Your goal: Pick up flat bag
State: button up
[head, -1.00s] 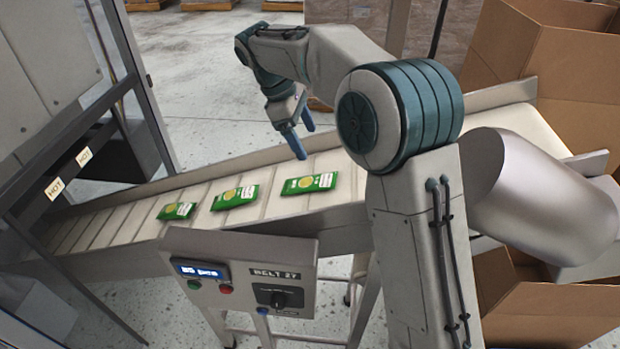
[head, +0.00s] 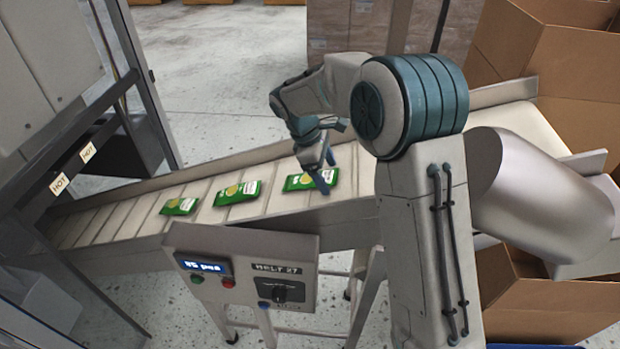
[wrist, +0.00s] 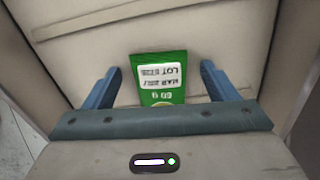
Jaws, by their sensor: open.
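Three green flat bags lie in a row on the pale belt (head: 110,214): a left bag (head: 180,206), a middle bag (head: 238,192) and a right bag (head: 296,183). My gripper (head: 330,176) is at the right bag, with its blue fingers partly in front of that bag's right end. In the wrist view one green bag (wrist: 162,93) with a white printed label lies between the two blue fingers of my open gripper (wrist: 159,86). A gap shows on both sides of the bag. Its near end is hidden behind the gripper's crossbar.
A control box (head: 240,270) with a lit display stands in front of the belt. The belt's raised side rail (head: 215,172) runs along the far side. A metal chute (head: 530,195) and cardboard boxes (head: 550,80) are at the right.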

jog(key=c, duration=1.1)
jog(key=shift+r, duration=0.1)
